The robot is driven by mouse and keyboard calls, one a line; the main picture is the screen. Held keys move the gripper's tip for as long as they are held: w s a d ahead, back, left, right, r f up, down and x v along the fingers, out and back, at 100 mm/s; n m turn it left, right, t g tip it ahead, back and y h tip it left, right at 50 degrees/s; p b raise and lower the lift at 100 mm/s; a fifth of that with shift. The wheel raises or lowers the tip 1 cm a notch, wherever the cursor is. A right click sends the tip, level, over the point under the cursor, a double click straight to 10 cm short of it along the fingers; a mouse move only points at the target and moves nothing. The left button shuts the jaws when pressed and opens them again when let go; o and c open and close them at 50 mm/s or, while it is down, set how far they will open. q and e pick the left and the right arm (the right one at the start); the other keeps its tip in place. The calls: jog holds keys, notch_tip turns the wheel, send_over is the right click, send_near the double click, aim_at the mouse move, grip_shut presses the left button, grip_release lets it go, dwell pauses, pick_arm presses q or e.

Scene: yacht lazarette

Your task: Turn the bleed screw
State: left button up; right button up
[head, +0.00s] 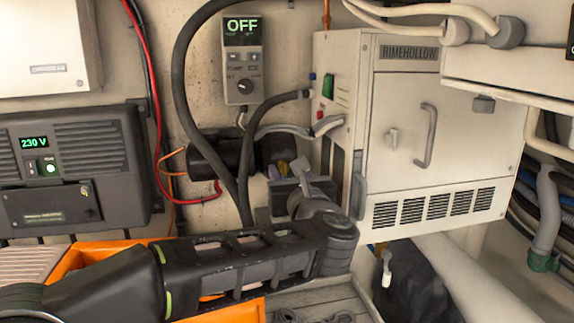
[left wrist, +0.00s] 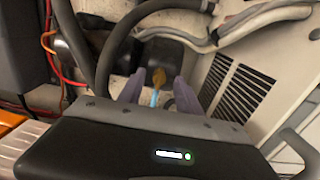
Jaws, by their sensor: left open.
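My left gripper (left wrist: 160,92) is open, with one purple-grey finger on each side of the yellow piece. I see no clear contact. My right gripper is not in view.
The white cabinet (head: 398,130) stands close right of the gripper. Thick black hoses (head: 186,80) and grey hoses hang around the cylinder. A controller (head: 242,60) reading OFF is above. A 230 V unit (head: 70,165) and an orange crate (head: 90,250) are left.

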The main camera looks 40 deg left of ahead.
pick_arm(q)
jog(key=shift+w+a, duration=0.25)
jog(key=shift+a, duration=0.05)
jog(key=shift+c, duration=0.4)
grip_shut()
